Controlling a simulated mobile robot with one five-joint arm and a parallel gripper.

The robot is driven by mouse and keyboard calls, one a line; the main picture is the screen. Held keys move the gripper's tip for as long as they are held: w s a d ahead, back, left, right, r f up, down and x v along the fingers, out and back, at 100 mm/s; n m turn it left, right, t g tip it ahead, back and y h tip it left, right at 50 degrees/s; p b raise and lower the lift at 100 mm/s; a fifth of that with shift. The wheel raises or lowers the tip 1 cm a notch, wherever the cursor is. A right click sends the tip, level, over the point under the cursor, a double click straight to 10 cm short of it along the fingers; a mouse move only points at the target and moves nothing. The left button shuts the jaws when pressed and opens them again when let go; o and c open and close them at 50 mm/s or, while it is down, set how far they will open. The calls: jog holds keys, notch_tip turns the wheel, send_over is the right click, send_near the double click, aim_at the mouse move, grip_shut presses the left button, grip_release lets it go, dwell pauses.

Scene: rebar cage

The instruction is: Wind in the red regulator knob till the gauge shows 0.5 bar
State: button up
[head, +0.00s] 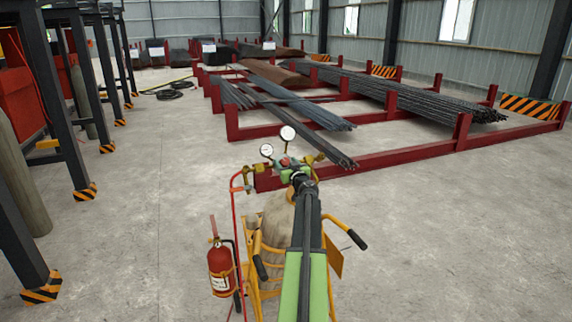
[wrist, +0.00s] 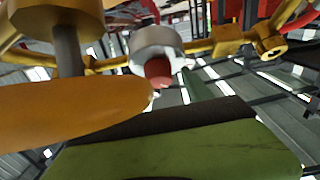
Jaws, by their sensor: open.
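The red regulator knob (head: 285,161) shows in the head view between brass fittings, just beyond my gripper (head: 298,178). In the wrist view the red knob (wrist: 158,70) sits below a pale metal collar and looks clear of the jaws. My gripper is open, with nothing held between its jaws. Two white round gauges stand on the regulator: an upper one (head: 288,132) and a left one (head: 267,150). Their needles are too small to read. My gripper and arm hide part of the regulator and the bottle below it.
A yellow trolley (head: 256,262) carries a pale bottle (head: 276,222). A red hose (head: 235,215) hangs at its left, near a fire extinguisher (head: 221,268). Red racks with rebar (head: 310,112) lie behind. Bare floor (head: 450,250) is free at right.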

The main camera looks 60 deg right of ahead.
jog(key=shift+w, duration=0.1)
grip_shut()
jog(key=shift+a+m+g+h, duration=0.1)
jog(key=shift+m+g+h, duration=0.2)
jog(key=shift+m, duration=0.2)
jog(key=shift+m+g+h, duration=0.4)
jog(key=shift+m+g, duration=0.1)
jog(key=shift+m, duration=0.4)
